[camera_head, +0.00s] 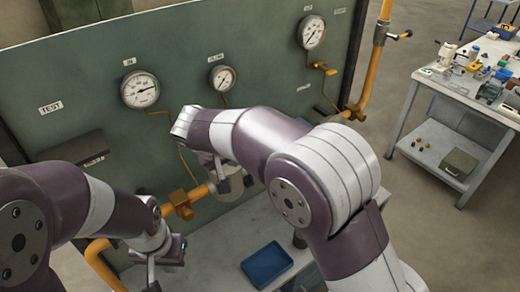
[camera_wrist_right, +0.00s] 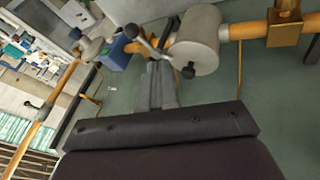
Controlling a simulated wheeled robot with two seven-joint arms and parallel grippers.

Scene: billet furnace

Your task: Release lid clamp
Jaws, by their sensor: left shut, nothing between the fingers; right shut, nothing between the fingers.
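A grey metal cylindrical housing (camera_wrist_right: 195,40) sits on the orange pipe in the right wrist view. In the head view the housing (camera_head: 235,185) is partly hidden by my right arm, and so is that gripper. My left gripper (camera_head: 152,279) is shut and empty at lower left, below the pipe.
A green panel (camera_head: 75,75) with several gauges stands behind. The orange pipe carries a brass block (camera_head: 180,203). A blue tray (camera_head: 267,264) lies on the bench below. A cluttered table (camera_head: 450,92) stands at right, with open floor between.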

